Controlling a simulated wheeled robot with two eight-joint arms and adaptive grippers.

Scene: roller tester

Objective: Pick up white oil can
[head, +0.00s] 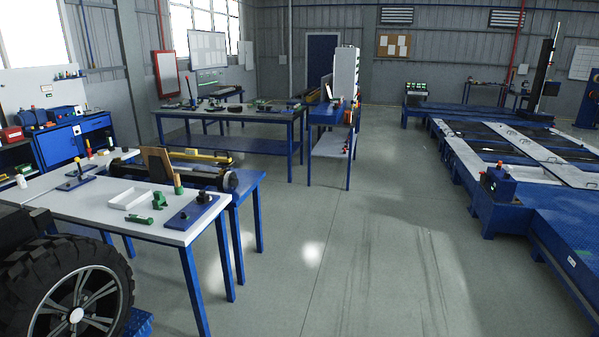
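A small white bottle-like object (21,181), which may be the white oil can, stands at the far left on the white-topped workbench (95,205). It is too small to make out a spout or handle. Neither of my grippers shows in the head view, so nothing is seen held or touched.
A large black tyre (75,295) fills the lower left, in front of the bench. Grey floor (370,250) is clear up to the blue roller platform (560,235).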

